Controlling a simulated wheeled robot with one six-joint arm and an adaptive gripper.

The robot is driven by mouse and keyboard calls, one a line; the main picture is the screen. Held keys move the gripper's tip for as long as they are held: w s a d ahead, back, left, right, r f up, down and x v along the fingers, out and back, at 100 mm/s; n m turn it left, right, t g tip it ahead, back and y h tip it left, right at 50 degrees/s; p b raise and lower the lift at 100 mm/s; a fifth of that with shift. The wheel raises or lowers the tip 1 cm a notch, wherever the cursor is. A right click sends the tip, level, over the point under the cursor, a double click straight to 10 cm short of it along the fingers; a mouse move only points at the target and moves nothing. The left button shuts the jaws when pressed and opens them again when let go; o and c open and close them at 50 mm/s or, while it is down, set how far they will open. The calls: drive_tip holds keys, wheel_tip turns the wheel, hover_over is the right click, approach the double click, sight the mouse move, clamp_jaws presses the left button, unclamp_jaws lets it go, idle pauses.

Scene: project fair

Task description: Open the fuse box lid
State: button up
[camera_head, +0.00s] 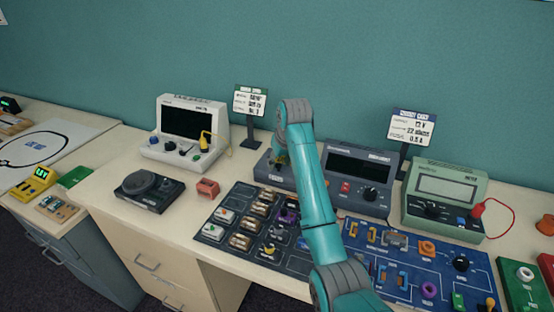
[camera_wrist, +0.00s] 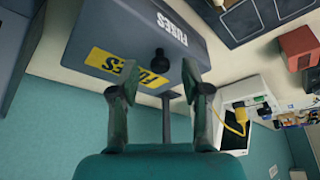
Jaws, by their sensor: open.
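The fuse box (camera_head: 272,171) is a dark grey box at the back of the table, partly hidden behind my arm in the head view. In the wrist view the fuse box (camera_wrist: 208,58) shows white FUSES lettering, a yellow FUSES label (camera_wrist: 117,62) and a small black knob (camera_wrist: 160,60). I see no gap at the lid, so it looks closed. My gripper (camera_wrist: 156,76) is open, with one finger on each side of the knob in the picture. I cannot tell whether the fingers reach it. My gripper is mostly hidden by my arm in the head view.
A dark instrument (camera_head: 358,178) stands right of the fuse box, with a green meter (camera_head: 446,196) farther right. A white instrument (camera_head: 186,130) and a sign (camera_head: 249,101) stand left. A parts board (camera_head: 240,198) and a blue circuit board (camera_head: 400,262) lie in front.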

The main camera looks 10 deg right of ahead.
drive_tip(key=shift+f, duration=0.25)
clamp_jaws()
drive_tip(key=shift+w+r, duration=0.15)
